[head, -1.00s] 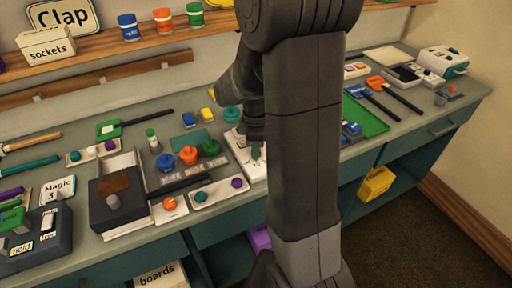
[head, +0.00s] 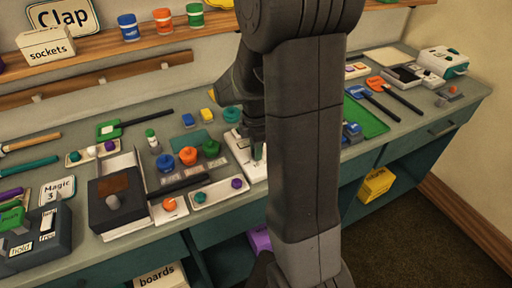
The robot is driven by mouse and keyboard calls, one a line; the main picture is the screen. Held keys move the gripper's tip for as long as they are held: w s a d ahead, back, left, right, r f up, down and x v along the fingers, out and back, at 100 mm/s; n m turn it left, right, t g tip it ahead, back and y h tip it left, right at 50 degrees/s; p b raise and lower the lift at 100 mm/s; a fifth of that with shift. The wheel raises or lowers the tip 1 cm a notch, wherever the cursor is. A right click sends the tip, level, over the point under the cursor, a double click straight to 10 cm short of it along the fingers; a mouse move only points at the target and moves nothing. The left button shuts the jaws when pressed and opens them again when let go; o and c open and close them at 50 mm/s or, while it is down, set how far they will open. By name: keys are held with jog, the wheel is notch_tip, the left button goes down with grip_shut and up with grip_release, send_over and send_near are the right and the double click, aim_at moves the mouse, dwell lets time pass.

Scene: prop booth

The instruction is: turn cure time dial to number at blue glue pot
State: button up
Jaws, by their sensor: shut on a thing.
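My gripper (head: 256,149) points down over a white panel (head: 237,153) in the middle of the bench. It is shut on a small part there, which I take to be the cure time dial; the fingers and my arm hide most of it, and no dial marks can be read. Left of the panel stand a blue pot (head: 165,162), an orange pot (head: 187,156) and a green pot (head: 211,148), with small pale cards in front. The cards' numbers are too small to read. A blue-labelled jar (head: 128,28) also stands on the shelf, so I cannot tell which is the glue pot.
A white strip with knobs (head: 219,194) and an orange knob box (head: 169,207) lie in front of the pots. A dark box (head: 118,196) stands left. A green tray (head: 366,120) lies right, behind my arm.

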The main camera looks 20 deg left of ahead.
jog(key=shift+r, duration=0.1)
jog(key=o, duration=1)
notch_tip(320, 180, up, 14)
notch_tip(320, 180, down, 14)
jog(key=shift+f, duration=0.15)
dwell(0.7)
